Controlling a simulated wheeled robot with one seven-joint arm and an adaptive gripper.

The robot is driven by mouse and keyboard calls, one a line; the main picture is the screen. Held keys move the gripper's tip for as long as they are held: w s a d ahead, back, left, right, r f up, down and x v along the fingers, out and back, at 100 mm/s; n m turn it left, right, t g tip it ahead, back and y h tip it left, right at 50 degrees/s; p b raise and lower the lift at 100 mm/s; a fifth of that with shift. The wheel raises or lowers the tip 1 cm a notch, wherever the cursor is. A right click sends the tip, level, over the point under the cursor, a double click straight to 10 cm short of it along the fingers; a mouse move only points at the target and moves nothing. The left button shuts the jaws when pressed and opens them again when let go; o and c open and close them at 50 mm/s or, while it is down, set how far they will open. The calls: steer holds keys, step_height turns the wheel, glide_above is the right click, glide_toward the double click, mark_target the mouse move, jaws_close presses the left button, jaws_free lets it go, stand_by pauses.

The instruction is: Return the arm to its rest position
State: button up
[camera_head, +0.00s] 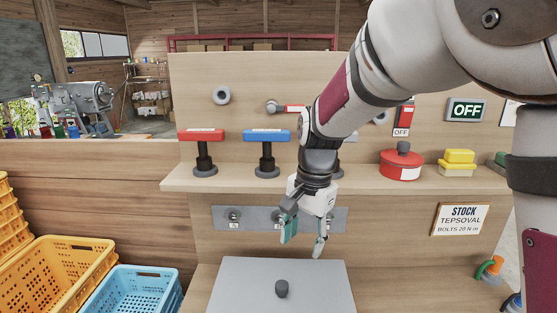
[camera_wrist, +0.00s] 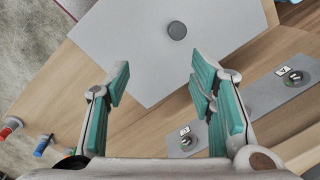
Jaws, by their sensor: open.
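My gripper (camera_head: 304,240) hangs from my arm in front of the wooden stand, pointing down. Its two teal-padded fingers are apart with nothing between them. In the wrist view, my gripper (camera_wrist: 160,92) is also open and empty. Below it lies a grey plate (camera_head: 245,290) with a dark round knob (camera_head: 282,289) on it. The plate (camera_wrist: 140,50) and knob (camera_wrist: 177,30) also show in the wrist view, beyond the fingertips and apart from them. My arm reaches in from the upper right and hides part of the shelf.
A shelf (camera_head: 240,182) carries a red-topped stand (camera_head: 201,150), a blue-topped stand (camera_head: 266,150), a red pot (camera_head: 401,165) and yellow blocks (camera_head: 459,160). A grey strip (camera_head: 258,224) with knobs is behind my gripper. Yellow (camera_head: 60,268) and blue crates (camera_head: 130,290) stand lower left.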

steer(key=s+d+r+n+t+b, duration=0.1)
steer(key=s+d+r+n+t, duration=0.1)
steer(key=s+d+r+n, duration=0.2)
steer(key=s+d+r+n+t+h+b, duration=0.1)
steer(key=s+d+r+n+t, duration=0.2)
steer(key=s+d, duration=0.6)
steer(key=s+n, duration=0.1)
steer(key=s, duration=0.6)
steer(key=shift+d+r, duration=0.4)
